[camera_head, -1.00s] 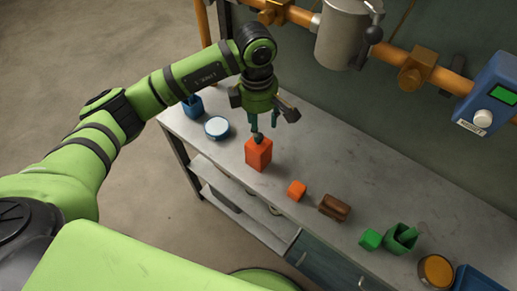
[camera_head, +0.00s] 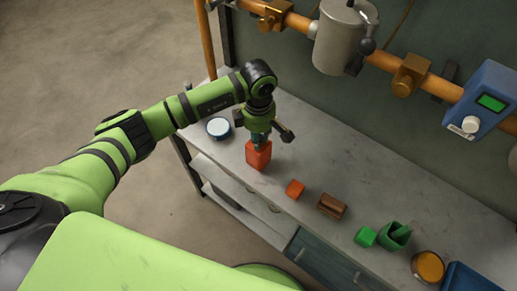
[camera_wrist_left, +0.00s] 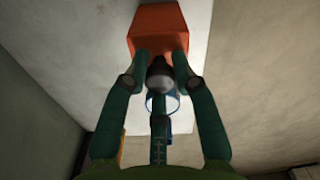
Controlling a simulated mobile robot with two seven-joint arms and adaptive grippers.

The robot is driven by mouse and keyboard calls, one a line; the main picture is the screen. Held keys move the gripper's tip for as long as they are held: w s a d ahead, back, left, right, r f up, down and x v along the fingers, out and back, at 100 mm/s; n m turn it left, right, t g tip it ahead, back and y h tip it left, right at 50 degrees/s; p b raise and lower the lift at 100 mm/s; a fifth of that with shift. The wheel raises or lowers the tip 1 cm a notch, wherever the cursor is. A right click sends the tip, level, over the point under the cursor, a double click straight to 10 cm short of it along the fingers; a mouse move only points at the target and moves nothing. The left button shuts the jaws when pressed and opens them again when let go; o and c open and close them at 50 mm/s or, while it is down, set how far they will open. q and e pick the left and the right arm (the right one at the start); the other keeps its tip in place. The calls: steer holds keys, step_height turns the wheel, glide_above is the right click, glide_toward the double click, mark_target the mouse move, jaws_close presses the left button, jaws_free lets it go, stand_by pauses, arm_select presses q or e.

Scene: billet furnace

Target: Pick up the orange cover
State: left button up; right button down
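The orange cover (camera_head: 258,156) is an upright orange-red block with a dark knob, standing on the grey bench. In the left wrist view the block (camera_wrist_left: 158,25) is at the top, and its dark knob (camera_wrist_left: 160,73) lies between the fingers. My left gripper (camera_head: 260,142) is right above the cover, reaching down around the knob. In the left wrist view its fingers (camera_wrist_left: 160,62) look spread on both sides of the knob; contact is not clear. My right gripper is not in view.
On the bench (camera_head: 300,140), a blue-rimmed dish (camera_head: 218,128) stands left. To the right are a small orange cube (camera_head: 295,188), a brown block (camera_head: 331,205), a green cube (camera_head: 365,237), a green container (camera_head: 395,238) and an orange-filled dish (camera_head: 428,267). Pipes with a grey canister (camera_head: 340,38) run behind.

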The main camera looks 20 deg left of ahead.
arm_select(q)
jaws_close()
steer(key=shift+r, duration=0.1)
